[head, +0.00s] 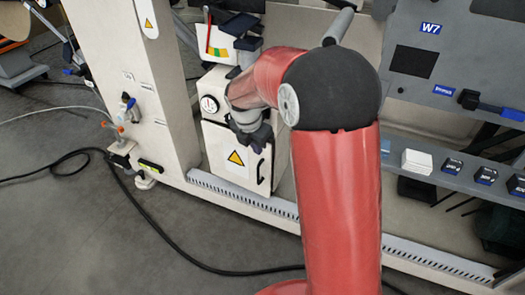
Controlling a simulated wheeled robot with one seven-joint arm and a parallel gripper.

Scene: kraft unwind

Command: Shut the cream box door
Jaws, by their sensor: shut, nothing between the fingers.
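The cream box (213,86) stands low between the machine's pale uprights, with a round gauge on its upper front. Its cream door (219,166) carries a yellow warning triangle and a dark upright handle (261,170) near the right edge. I cannot tell from this view whether the door is fully flush or slightly ajar. My gripper (262,138) is shut and empty, in front of the door's upper right part, just above the handle. Whether it touches the door is unclear. My red arm hides part of the box's upper right and the space to its right.
A pale upright post (165,90) stands left of the box. A slotted pale rail (235,195) runs along the floor below the door. A black cable (150,215) crosses the grey floor. A grey shelf (440,178) with small boxes is at right. Open floor lies front left.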

